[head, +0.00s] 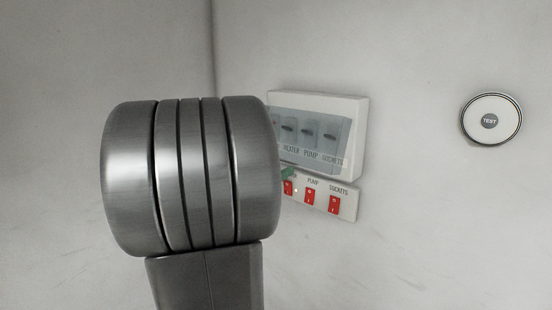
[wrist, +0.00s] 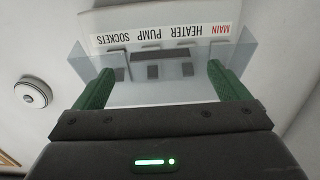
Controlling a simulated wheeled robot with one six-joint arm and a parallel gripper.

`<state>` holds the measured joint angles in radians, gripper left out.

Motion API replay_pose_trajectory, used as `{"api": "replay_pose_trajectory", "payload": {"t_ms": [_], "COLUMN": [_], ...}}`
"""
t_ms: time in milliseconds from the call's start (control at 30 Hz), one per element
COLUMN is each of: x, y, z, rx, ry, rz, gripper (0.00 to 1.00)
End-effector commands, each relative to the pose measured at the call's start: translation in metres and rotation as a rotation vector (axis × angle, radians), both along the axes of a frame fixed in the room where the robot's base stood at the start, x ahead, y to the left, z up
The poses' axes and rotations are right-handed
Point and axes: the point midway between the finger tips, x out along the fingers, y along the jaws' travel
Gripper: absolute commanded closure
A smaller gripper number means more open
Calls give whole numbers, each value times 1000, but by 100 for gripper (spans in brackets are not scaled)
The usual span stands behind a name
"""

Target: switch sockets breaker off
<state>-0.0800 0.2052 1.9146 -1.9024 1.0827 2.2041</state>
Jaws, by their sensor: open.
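The breaker box (head: 358,112) is a white panel on the wall with a clear cover over dark toggles labelled HEATER, PUMP and SOCKETS. The sockets breaker (head: 329,133) is the rightmost toggle there. In the wrist view the panel appears upside down, with the sockets breaker (wrist: 112,72) at the left near my left-hand finger. My gripper (wrist: 160,78) is open, its two green fingers spread in front of the clear cover (wrist: 72,60), with nothing seen between them. I cannot tell whether they touch it. In the head view my arm hides most of the gripper; a green fingertip shows.
Below the box is a strip (head: 348,205) with red rocker switches labelled PUMP and SOCKETS, and another partly hidden one. A round TEST button (head: 490,120) is on the wall to the right. Bare wall lies between the box and the button.

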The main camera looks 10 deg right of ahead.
Motion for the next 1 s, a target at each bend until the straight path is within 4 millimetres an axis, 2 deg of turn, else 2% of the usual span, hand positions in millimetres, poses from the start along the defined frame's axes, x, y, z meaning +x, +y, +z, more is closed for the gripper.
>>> {"api": "replay_pose_trajectory", "payload": {"t_ms": [100, 300, 667, 767, 1000], "x": [10, 21, 24, 24, 23], "y": [-14, -28, -31, -30, -30], "z": [2, 1, 0, 0, 0], "rx": [0, -1, 0, 0, 0], "ry": [4, 1, 1, 1, 1], "rz": [-3, -1, 0, 0, 0], "gripper": [5, 5, 5, 21, 68]}}
